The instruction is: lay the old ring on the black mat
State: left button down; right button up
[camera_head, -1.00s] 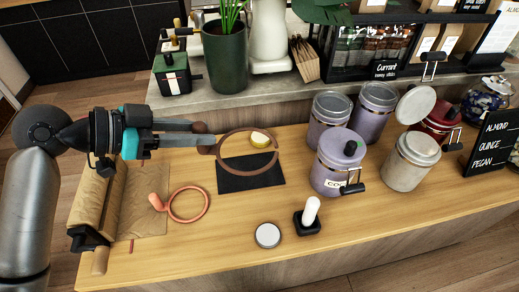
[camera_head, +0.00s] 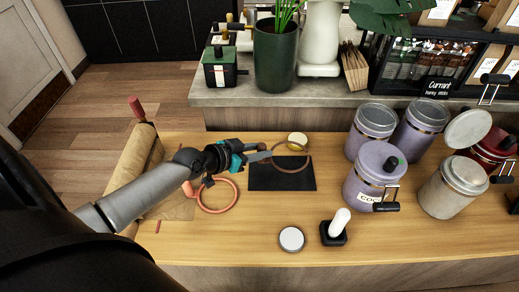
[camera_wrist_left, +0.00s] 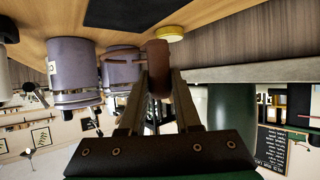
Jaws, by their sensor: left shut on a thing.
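A brown ring with a stubby tab (camera_head: 308,163) is held by its tab in my left gripper (camera_head: 262,152). The ring overlaps the back part of the black mat (camera_head: 282,182) in the head view; I cannot tell whether it touches it. In the left wrist view the brown tab (camera_wrist_left: 158,68) sits between the shut fingers, and the mat (camera_wrist_left: 130,10) shows at the top. An orange ring (camera_head: 232,205) lies left of the mat, partly on brown paper. My right gripper is not in view.
A yellow-lidded round tin (camera_head: 298,140) stands just behind the mat. Purple canisters (camera_head: 372,172) and a cream canister (camera_head: 447,190) stand to the right. A grey-white disc (camera_head: 291,239) and a white-handled stamp (camera_head: 335,228) are in front. A paper roll (camera_head: 137,160) lies at left.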

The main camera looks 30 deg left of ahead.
aim_at(259, 162)
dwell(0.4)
pick_arm(q)
jog(key=shift+f+b, duration=0.2)
jog(key=shift+b, duration=0.1)
notch_tip(259, 162, down, 6)
jog(key=b, duration=0.5)
jog(key=shift+r, duration=0.25)
jog(key=shift+f+b, duration=0.3)
jog(key=shift+b, duration=0.05)
jog(key=shift+f, duration=0.25)
jog(key=c, duration=0.5)
grip_release()
